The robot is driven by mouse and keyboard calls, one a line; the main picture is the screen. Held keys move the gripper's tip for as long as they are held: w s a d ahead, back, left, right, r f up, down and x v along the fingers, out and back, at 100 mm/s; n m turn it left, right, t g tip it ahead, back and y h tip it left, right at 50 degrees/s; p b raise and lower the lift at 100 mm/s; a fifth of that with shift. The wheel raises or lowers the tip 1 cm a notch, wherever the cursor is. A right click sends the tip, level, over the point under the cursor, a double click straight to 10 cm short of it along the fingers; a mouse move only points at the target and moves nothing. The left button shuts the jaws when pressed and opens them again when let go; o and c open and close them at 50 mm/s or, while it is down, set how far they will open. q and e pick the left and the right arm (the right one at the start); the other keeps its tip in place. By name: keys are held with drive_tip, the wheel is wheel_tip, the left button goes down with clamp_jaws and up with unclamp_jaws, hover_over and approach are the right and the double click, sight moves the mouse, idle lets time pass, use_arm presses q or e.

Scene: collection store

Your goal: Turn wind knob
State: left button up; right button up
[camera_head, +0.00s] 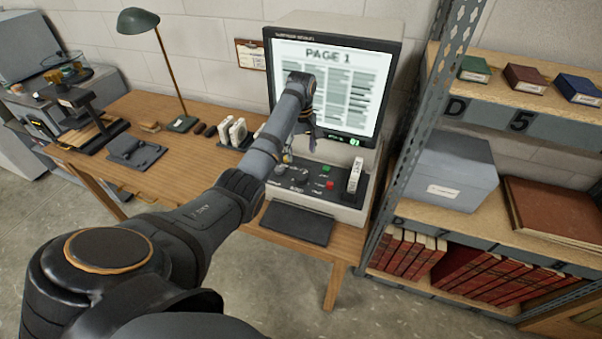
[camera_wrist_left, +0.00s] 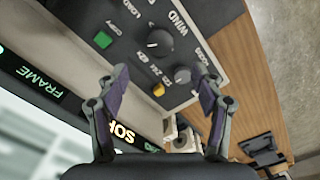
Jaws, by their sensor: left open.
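The wind knob (camera_wrist_left: 160,42) is a dark round knob with a pointer mark, beside the WIND label on the black control panel (camera_wrist_left: 215,50). In the left wrist view it lies beyond the fingertips, near the top middle. My left gripper (camera_wrist_left: 163,85) is open, its two fingers apart with nothing between them. It is apart from the knob. In the head view my left gripper (camera_head: 309,140) hangs in front of the reader's screen (camera_head: 350,85), above the control panel (camera_head: 312,183). The arm hides part of the panel there. My right gripper is not in view.
A smaller grey knob (camera_wrist_left: 183,75), a yellow button (camera_wrist_left: 158,90) and a green button (camera_wrist_left: 103,40) sit close to the wind knob. In the head view a metal shelf post (camera_head: 410,160) stands right of the reader. A desk lamp (camera_head: 140,22) stands left.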

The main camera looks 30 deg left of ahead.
sight(301, 175)
use_arm(q)
wheel_tip(301, 175, down, 10)
drive_tip(key=shift+f+p, duration=0.25)
drive_tip(key=shift+p, duration=0.3)
drive_tip(key=c, duration=1.1)
